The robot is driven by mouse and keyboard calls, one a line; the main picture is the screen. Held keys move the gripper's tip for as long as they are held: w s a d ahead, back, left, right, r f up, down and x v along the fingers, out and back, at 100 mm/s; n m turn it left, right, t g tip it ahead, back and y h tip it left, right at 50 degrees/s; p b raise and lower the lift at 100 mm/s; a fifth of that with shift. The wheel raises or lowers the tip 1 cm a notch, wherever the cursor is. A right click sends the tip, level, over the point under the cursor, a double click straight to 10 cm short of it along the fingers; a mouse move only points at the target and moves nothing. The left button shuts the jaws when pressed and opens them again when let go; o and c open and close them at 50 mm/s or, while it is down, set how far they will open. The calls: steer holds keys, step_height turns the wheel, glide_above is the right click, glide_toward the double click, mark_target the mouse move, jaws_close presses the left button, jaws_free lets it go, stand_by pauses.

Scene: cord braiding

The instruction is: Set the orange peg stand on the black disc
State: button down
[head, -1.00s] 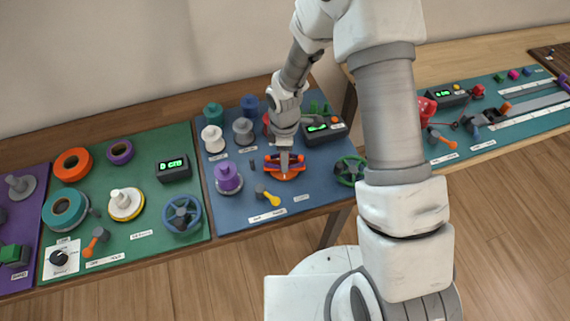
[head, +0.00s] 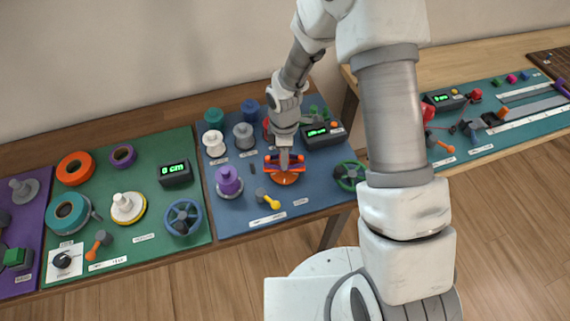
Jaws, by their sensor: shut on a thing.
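The orange peg stand (head: 286,180) is on the blue board, with its round orange base showing below my gripper. My gripper (head: 284,165) points down over it and is shut on the stand, hiding its peg. I cannot tell whether the base touches the surface below. I cannot make out the black disc; it may be hidden under the stand or behind my arm.
A purple peg stand (head: 229,182) stands left of my gripper, with white (head: 214,143) and grey (head: 244,136) ones behind. A yellow-handled tool (head: 269,199) lies in front. A green handwheel (head: 349,175) and black display box (head: 322,134) are to the right.

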steer(key=shift+r+p, duration=1.6)
steer(key=shift+r, duration=1)
steer(key=shift+d+f, duration=0.1)
